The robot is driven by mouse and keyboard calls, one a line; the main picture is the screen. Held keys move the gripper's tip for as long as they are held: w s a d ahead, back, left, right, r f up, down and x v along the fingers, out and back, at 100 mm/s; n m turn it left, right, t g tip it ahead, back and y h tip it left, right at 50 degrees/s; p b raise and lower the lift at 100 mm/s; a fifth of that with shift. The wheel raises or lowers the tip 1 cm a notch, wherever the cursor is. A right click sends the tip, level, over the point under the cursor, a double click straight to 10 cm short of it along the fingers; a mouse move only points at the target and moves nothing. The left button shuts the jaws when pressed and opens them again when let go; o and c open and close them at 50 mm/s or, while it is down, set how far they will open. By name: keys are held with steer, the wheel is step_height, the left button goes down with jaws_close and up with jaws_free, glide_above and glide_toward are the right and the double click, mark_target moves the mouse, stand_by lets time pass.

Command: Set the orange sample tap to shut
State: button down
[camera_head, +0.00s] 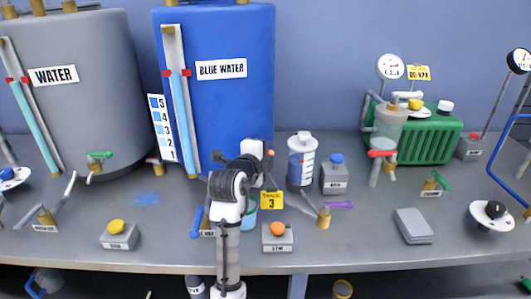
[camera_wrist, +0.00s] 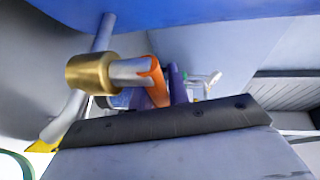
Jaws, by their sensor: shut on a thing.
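The orange sample tap shows in the wrist view as an orange handle (camera_wrist: 154,82) on a grey stem with a brass body (camera_wrist: 90,74), on a pipe below the blue tank. In the head view only a small orange bit (camera_head: 269,153) shows beside my gripper (camera_head: 262,166), in front of the blue tank (camera_head: 225,105). My gripper is shut on the orange handle. In the wrist view, its dark edge (camera_wrist: 165,122) lies just below the handle. My arm and gripper hide most of the tap in the head view, and the handle's exact setting cannot be told.
A purple-handled tap (camera_head: 325,214) stands right of my arm. An orange-buttoned box (camera_head: 278,241) sits at the bench's front. A blue-green cup (camera_head: 249,219) is partly behind my arm. A yellow tag (camera_head: 271,200) stands close by.

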steer(key=c, duration=1.3)
jaws_free()
steer(key=shift+c, duration=0.2)
steer(key=b+v, duration=0.2)
steer(key=v, duration=1.2)
steer(key=shift+b, duration=0.4)
steer(key=shift+w, duration=0.1)
